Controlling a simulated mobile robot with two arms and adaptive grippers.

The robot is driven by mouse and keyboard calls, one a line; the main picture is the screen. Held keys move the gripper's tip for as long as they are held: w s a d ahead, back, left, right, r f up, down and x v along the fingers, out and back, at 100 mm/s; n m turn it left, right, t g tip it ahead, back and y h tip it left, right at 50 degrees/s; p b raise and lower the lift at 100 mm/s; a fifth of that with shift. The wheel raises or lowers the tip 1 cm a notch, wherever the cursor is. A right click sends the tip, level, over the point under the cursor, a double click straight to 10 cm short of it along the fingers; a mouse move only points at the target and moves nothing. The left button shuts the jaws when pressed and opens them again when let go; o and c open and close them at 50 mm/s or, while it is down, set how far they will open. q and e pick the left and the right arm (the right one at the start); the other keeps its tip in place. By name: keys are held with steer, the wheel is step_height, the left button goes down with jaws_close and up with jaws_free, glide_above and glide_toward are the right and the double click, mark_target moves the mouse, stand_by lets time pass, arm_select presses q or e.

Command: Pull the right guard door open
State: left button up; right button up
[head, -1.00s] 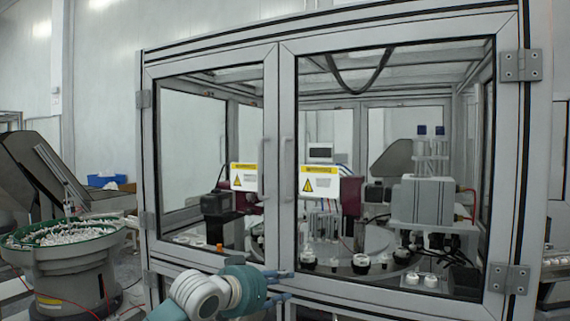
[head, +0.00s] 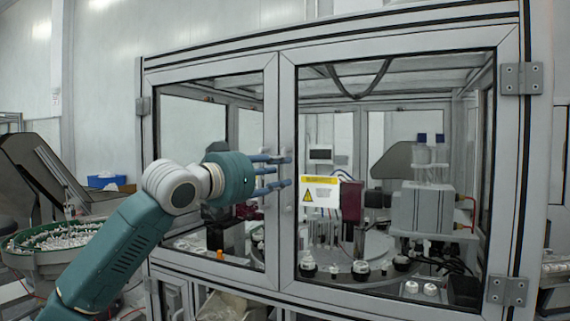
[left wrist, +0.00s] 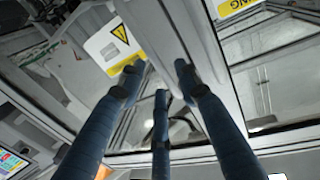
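The right guard door (head: 288,235) is a grey-framed clear panel on the front of the machine enclosure, and it looks shut. Its upright handle is on its left edge, mostly hidden behind my fingers. My left gripper (head: 286,170) is raised in front of the seam between the doors, its blue fingers at handle height. In the left wrist view the three fingers of the gripper (left wrist: 158,82) stand apart with dark tips, close to a grey door frame (left wrist: 188,35). Nothing is seen held between them, and contact with the handle cannot be told. My right gripper is not in view.
The left guard door (head: 205,70) looks shut beside it. Hinges (head: 522,78) are on the right door's right side. A feeder bowl (head: 50,262) with white caps stands at the left. Warning sign plates (head: 320,192) show behind the glass.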

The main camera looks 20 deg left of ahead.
mark_target(284, 171)
arm_select(q)
steer(key=shift+p+x, duration=0.45)
steer(key=shift+x, duration=1.1)
steer(key=shift+c, duration=0.2)
jaws_close()
steer(key=shift+s, duration=0.1)
